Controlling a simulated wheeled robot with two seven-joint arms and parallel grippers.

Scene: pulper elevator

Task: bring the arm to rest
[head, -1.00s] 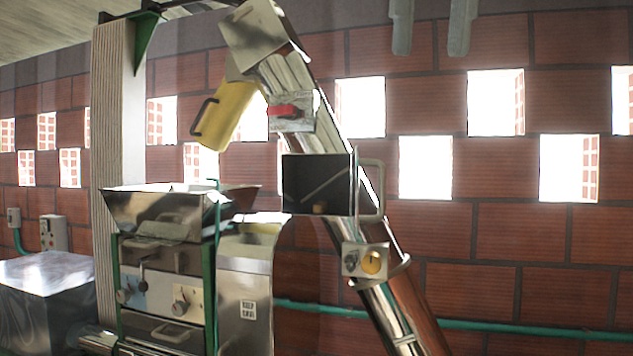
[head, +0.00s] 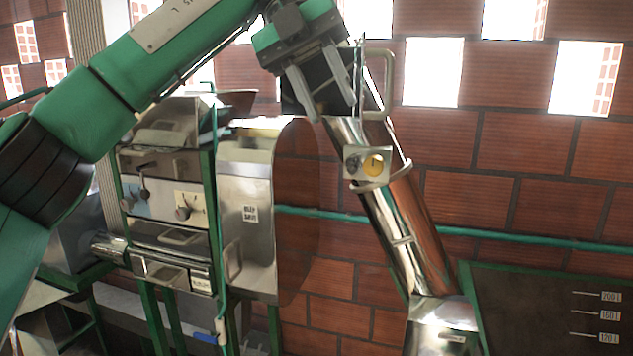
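My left gripper (head: 331,108) hangs from the green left arm at the top middle. Its two grey fingers point down and stand apart, with nothing seen between them. They are in front of the dark open box (head: 292,104) on the steel elevator tube (head: 398,228) and hide most of it. Whether they touch it, I cannot tell. The box's looped handle (head: 390,80) is just right of the fingers. A small plate with a yellow knob (head: 374,165) sits on the tube below them. My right gripper is not in view.
The pulper machine (head: 165,200), with knobs and a green frame, stands behind the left arm. A curved steel cover (head: 247,215) is beside it. A dark tank with level marks (head: 550,305) is at lower right. A green pipe (head: 480,233) runs along the brick wall.

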